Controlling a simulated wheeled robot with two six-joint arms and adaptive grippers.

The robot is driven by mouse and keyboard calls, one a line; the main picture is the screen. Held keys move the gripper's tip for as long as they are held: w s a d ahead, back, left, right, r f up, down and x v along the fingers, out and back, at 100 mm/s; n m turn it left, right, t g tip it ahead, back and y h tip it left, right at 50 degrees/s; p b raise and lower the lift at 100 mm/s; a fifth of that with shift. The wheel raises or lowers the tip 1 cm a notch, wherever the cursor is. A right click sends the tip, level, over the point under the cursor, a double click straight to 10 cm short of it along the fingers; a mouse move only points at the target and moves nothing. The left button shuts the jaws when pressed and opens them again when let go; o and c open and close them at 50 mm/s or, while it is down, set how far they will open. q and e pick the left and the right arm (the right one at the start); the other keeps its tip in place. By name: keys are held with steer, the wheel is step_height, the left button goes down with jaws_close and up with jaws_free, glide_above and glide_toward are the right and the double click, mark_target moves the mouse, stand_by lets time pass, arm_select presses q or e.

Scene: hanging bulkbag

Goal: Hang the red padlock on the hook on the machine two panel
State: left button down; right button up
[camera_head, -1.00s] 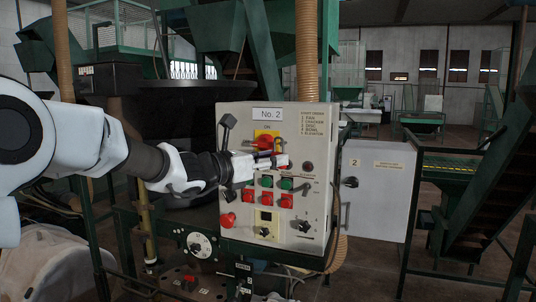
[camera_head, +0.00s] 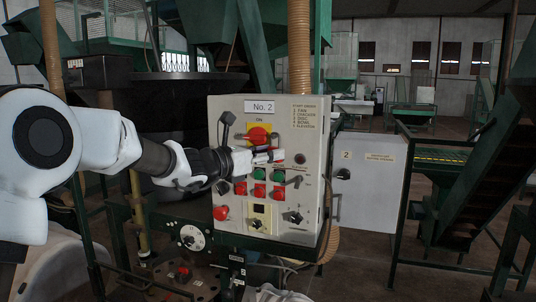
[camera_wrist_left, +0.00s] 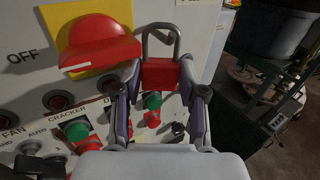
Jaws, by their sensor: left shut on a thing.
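The red padlock (camera_wrist_left: 160,73) shows in the left wrist view, its grey shackle pointing up. My left gripper (camera_wrist_left: 160,92) is shut on the padlock body, one finger on each side. In the head view, my left gripper (camera_head: 266,157) is in front of the No. 2 machine panel (camera_head: 228,115), just below the large red rotary switch (camera_head: 258,135) on its yellow plate. The padlock is small and partly hidden by the fingers there. I cannot make out the hook clearly in either view.
Green and red buttons (camera_head: 260,174) and black knobs sit close below the gripper. A black-handled lever (camera_head: 226,122) stands at the panel's left. A grey cabinet (camera_head: 368,180) marked 2 stands to the right. In the wrist view, a dark drum (camera_wrist_left: 270,30) lies beyond the panel edge.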

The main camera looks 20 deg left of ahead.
arm_select(q)
steer(key=c, duration=0.6)
jaws_free()
steer(key=shift+d, duration=0.1)
